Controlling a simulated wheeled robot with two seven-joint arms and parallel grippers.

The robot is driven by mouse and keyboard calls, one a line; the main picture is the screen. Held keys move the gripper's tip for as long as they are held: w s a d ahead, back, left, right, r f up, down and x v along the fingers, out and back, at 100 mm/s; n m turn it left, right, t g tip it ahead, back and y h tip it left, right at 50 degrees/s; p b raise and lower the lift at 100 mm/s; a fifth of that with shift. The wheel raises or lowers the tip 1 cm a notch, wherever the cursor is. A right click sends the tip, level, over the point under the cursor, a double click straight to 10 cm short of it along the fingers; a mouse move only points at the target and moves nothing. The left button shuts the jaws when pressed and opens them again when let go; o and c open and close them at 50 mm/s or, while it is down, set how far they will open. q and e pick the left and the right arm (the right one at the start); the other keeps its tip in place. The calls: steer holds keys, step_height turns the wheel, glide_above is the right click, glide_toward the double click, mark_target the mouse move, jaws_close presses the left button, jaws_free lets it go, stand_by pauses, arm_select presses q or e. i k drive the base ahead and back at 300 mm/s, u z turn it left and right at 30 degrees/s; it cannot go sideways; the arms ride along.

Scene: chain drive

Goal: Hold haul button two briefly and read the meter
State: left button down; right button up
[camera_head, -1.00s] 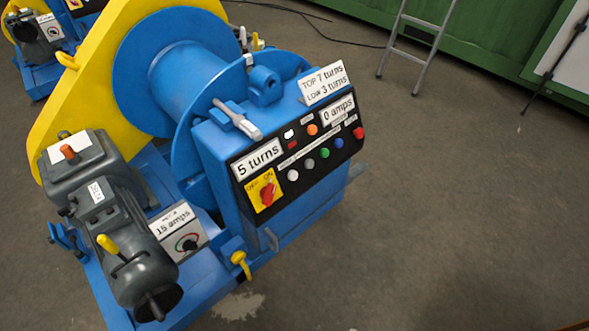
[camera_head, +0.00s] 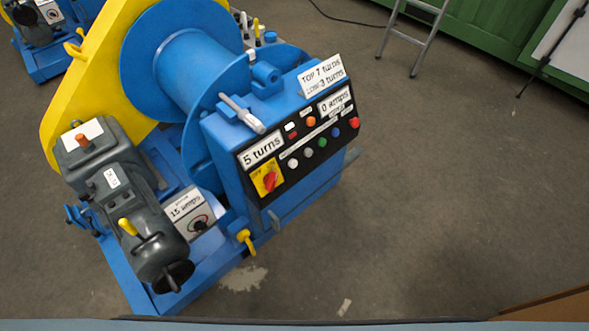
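In the head view, a blue winch has a slanted black control panel (camera_head: 272,187). A row of round buttons crosses the panel: white (camera_head: 293,164), grey (camera_head: 308,153), green (camera_head: 322,142), blue (camera_head: 335,132) and red (camera_head: 353,123). Their small labels are too blurred to tell which is haul button two. The meter sign (camera_head: 335,101) reads "0 amps". Another sign (camera_head: 262,149) reads "5 turns". A red rotary switch (camera_head: 270,181) sits on a yellow plate marked OFF and ON. Neither gripper is in view.
A grey motor (camera_head: 125,195) with a "15 amps" box (camera_head: 192,214) stands left of the panel. A ladder (camera_head: 425,40) stands at the back. The floor right of the winch is clear.

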mark_target(293, 163)
steer(key=k, duration=0.4)
steer(key=z, duration=1.7)
steer(key=i, duration=1.2)
steer(key=u, duration=2)
